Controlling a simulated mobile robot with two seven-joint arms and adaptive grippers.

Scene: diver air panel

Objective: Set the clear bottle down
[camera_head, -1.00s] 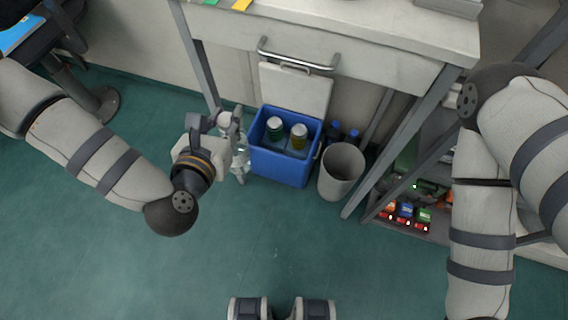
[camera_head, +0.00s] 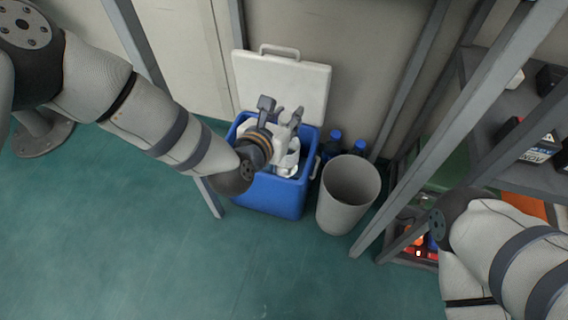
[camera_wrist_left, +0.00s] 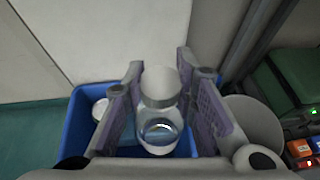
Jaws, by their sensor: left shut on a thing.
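My left gripper (camera_head: 287,124) is over the open blue cooler (camera_head: 272,195). In the left wrist view its two fingers (camera_wrist_left: 160,78) are shut on the clear bottle (camera_wrist_left: 161,128), one on each side. The bottle has a grey-white cap and looks upright. In the head view the bottle (camera_head: 288,163) shows partly below the gripper, inside the cooler's opening; its base is hidden, so I cannot tell if it touches the cooler's floor. Another bottle's white cap (camera_wrist_left: 101,108) shows in the cooler, left of the fingers. My right gripper is out of view.
The cooler's white lid (camera_head: 285,85) stands open behind it. A grey bin (camera_head: 347,195) is close on the right, with blue-capped bottles (camera_head: 334,143) behind it. A table leg and a shelf unit (camera_head: 510,90) stand further right. The floor in front is clear.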

